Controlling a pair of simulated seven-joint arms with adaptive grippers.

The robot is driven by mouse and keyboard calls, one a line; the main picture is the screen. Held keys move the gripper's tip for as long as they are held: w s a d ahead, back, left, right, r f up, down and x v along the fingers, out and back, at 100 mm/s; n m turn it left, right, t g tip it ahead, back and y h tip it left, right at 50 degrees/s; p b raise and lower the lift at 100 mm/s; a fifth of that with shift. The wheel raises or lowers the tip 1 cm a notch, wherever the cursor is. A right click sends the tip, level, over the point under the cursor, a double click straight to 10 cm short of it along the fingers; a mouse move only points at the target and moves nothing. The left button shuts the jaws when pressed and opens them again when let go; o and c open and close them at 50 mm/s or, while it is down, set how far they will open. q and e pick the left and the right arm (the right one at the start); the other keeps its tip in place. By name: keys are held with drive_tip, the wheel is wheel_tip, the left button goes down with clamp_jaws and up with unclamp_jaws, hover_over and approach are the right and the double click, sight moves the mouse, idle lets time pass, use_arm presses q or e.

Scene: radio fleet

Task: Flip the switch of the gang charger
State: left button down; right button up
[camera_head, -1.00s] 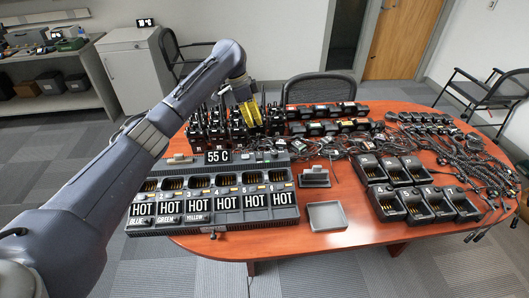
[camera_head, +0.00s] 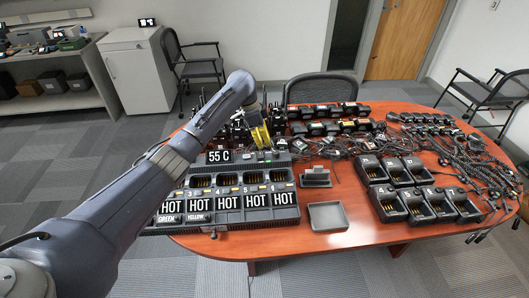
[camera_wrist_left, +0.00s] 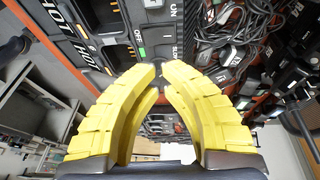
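The gang charger (camera_head: 225,222) is a long grey unit with a row of bays and HOT labels at the table's front left; a 55 C display stands on its back part. My left gripper (camera_head: 262,138) has yellow fingers and is over the charger's back right part, pointing down. In the left wrist view, the fingertips (camera_wrist_left: 160,73) nearly meet, with nothing seen held between them. The charger's panel (camera_wrist_left: 150,35) shows just beyond the tips, with small lit marks and ON/OFF lettering. I cannot tell whether the tips touch the panel or how the switch is set.
Several radios (camera_head: 240,130) stand behind the charger, near my left gripper. Loose cables (camera_head: 345,147) and single chargers (camera_head: 405,204) fill the table's right side. A grey tray (camera_head: 328,217) and a small grey holder (camera_head: 316,176) sit right of the charger.

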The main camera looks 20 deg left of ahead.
sight(266, 158)
use_arm(q)
drive_tip(key=shift+s+d+f, duration=0.1)
drive_tip(key=shift+s+f, duration=0.1)
drive_tip(key=shift+f, duration=0.5)
drive_tip(key=shift+s+d+f, duration=0.1)
drive_tip(key=shift+s+f, duration=0.05)
drive_tip(key=shift+f, duration=0.6)
drive_tip(key=shift+s+d+f, duration=0.1)
drive_tip(key=shift+s+f, duration=0.1)
drive_tip(key=shift+f, duration=0.5)
drive_tip(key=shift+s+f+t+y, duration=0.2)
drive_tip(key=shift+f+t+y, duration=0.1)
drive_tip(key=shift+f+t, duration=0.2)
drive_tip(key=shift+t, duration=0.3)
